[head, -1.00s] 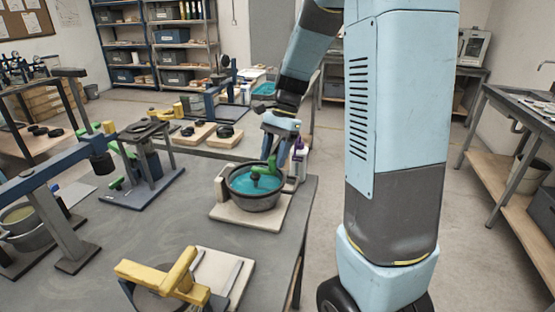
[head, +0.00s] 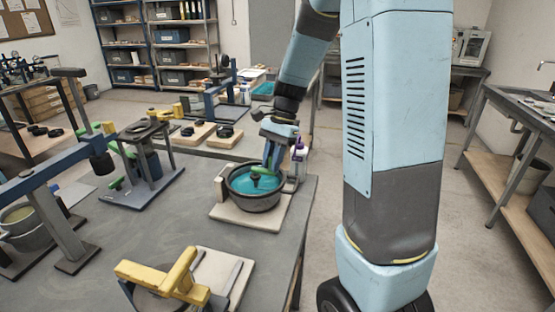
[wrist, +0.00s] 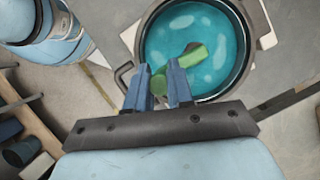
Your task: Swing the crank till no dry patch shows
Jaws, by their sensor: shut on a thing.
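A dark round pan (head: 262,204) holds teal liquid (head: 243,184) and stands on a pale board (head: 228,213) at the table's right edge. In the wrist view the pan's rim (wrist: 258,18) surrounds the teal surface (wrist: 205,30), which shows several lighter patches. A green crank (wrist: 188,56) reaches from the pan's middle toward my fingers. My gripper (wrist: 163,76) is shut on the crank's green grip (wrist: 158,82), near the rim. In the head view my gripper (head: 273,163) stands over the pan's far right side, and its fingers hide most of the crank.
A yellow lever frame (head: 165,270) stands at the front of the table. A blue lever frame (head: 45,200) and a black-topped stand (head: 145,135) are to the left. A bottle (head: 299,160) stands close behind my gripper. Bare tabletop lies left of the pan.

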